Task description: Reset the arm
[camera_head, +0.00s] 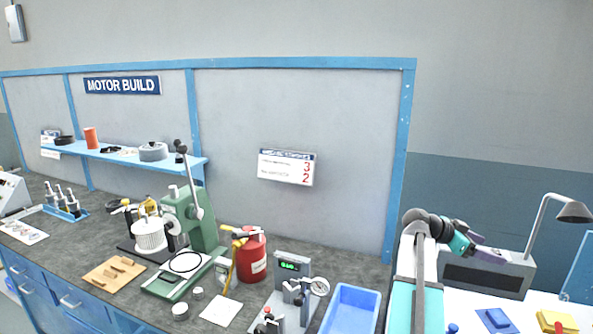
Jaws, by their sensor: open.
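My arm rises at the right of the head view, with its white and teal links upright and its wrist bent to the right. My gripper (490,248) points right, held in the air in front of a grey box-shaped unit (489,273). Its jaws look apart, and I see nothing between them. The gripper is small in the picture, so fine detail of the fingers is unclear.
The dark bench (95,245) holds a green press (190,218), a red canister (252,258), a gauge fixture (292,290) and a blue tray (350,308). A lamp (573,212) stands right of my gripper. A blue shelf (118,153) hangs at left.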

